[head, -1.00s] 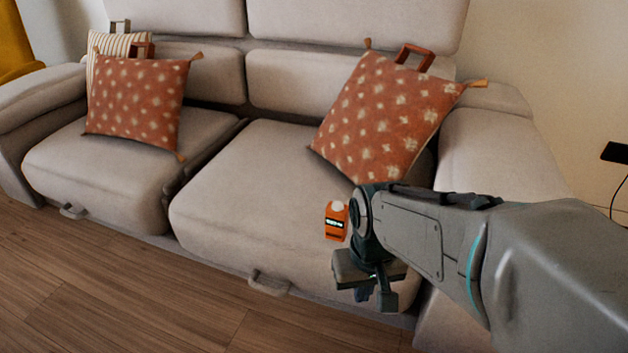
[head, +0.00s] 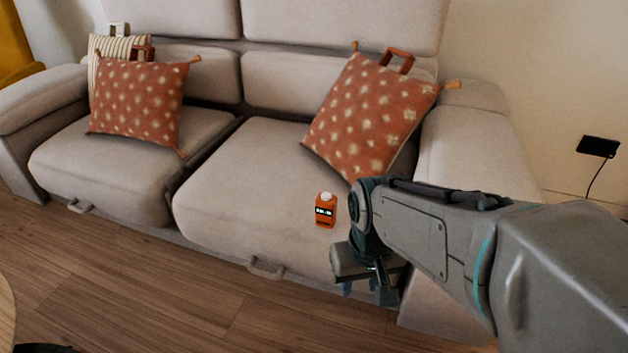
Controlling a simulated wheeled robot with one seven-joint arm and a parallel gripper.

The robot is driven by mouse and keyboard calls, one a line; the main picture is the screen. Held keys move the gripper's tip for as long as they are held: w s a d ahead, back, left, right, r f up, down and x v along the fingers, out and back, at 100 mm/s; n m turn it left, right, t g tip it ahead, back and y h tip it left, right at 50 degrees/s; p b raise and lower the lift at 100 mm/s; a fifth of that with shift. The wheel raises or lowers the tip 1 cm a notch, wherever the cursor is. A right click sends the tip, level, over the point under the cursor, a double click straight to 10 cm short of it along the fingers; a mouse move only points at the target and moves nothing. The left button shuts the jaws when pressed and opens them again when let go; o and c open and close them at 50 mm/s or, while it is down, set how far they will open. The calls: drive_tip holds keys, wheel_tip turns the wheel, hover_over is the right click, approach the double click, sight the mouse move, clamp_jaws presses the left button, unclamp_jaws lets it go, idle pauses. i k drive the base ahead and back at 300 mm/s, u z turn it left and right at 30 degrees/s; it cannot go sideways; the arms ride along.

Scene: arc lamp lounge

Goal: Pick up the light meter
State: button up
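The light meter (head: 325,212) is a small orange device with a white dome on top and a dark display on its front. It is on the right seat cushion of the sofa, near the front edge. My gripper (head: 367,290) hangs pointing down, to the right of the meter and lower in the picture, apart from it. Its fingers look spread, with nothing seen between them. My wrist is close beside the meter in the picture but does not cover it.
The beige sofa (head: 240,178) has a red dotted cushion (head: 362,118) leaning behind the meter. Another red dotted cushion (head: 138,103) and a striped one (head: 108,45) are at the left. Wood floor (head: 150,270) lies in front. A round edge shows at lower left.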

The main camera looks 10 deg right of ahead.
sight(324, 214)
drive_tip(key=k, duration=0.25)
drive_tip(key=u, duration=0.95)
drive_tip(key=i, duration=0.65)
drive_tip(key=z, duration=0.8)
